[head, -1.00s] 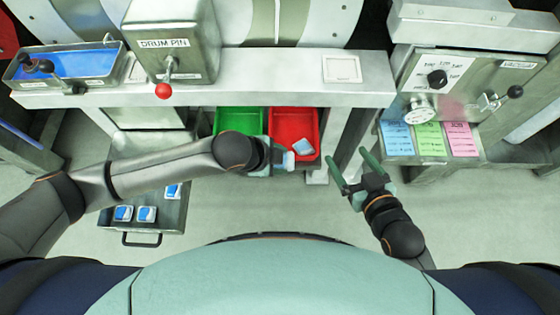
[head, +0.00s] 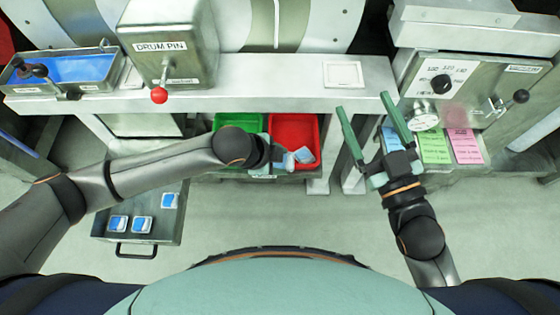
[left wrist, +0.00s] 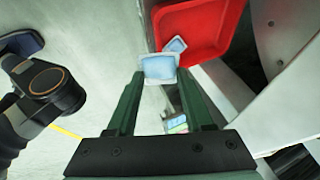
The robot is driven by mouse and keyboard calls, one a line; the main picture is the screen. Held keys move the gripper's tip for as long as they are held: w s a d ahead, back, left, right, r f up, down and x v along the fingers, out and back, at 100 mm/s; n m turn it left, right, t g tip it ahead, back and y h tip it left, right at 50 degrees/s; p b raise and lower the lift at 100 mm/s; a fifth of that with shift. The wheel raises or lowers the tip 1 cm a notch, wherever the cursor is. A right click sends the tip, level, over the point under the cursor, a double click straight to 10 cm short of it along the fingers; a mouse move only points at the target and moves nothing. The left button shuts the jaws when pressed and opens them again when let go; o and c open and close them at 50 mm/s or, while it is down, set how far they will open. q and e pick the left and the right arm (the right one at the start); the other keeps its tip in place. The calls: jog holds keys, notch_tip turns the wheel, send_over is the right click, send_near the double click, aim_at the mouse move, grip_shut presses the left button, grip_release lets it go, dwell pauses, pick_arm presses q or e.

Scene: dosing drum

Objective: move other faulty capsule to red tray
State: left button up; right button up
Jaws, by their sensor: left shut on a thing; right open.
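My left gripper (head: 284,161) is shut on a pale blue and white capsule (left wrist: 159,68), held between its fingertips. In the head view the held capsule (head: 288,164) is at the front edge of the red tray (head: 285,128). Another pale blue capsule (head: 304,154) lies inside the red tray, near its front; it also shows in the left wrist view (left wrist: 175,44), just beyond the held one. The red tray (left wrist: 222,22) fills the top of that view. My right gripper (head: 363,103) is open and empty, to the right of the tray.
A green tray (head: 235,123) stands left of the red one, under the metal bench ledge (head: 270,80). A pulled-out drawer (head: 165,228) at lower left holds several blue and white capsules. Blue, green and pink cards (head: 465,146) lie at the right. The drum pin lever (head: 159,95) sticks out above.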

pick_arm(q)
jog(key=shift+w+f+b, duration=0.35)
jog(key=shift+w+b, duration=0.4)
jog(key=shift+b, duration=0.05)
jog(key=shift+w+f+b, duration=0.55)
jog(key=shift+w+b, duration=0.1)
jog(key=shift+w, duration=0.15)
jog(key=shift+w+f+b, duration=0.6)
jog(key=shift+w+b, duration=0.05)
jog(key=shift+w, duration=0.2)
jog(key=shift+w+f+b, duration=0.55)
jog(key=shift+w+b, duration=0.1)
jog(key=shift+w, duration=0.15)
pick_arm(e)
jog(key=s+a+r+n+t+y, duration=0.1)
jog(key=s+r+n+t+y, duration=0.2)
jog(key=s+r+n+y, duration=0.3)
jog(key=shift+s+a+r+n+y, duration=0.5)
jog(key=shift+r+y, duration=1.1)
jog(key=shift+r, duration=1.15)
jog(key=shift+d, duration=0.15)
pick_arm(q)
jog(key=o, duration=0.7)
jog(key=shift+o, duration=0.2)
jog(key=shift+r, duration=0.1)
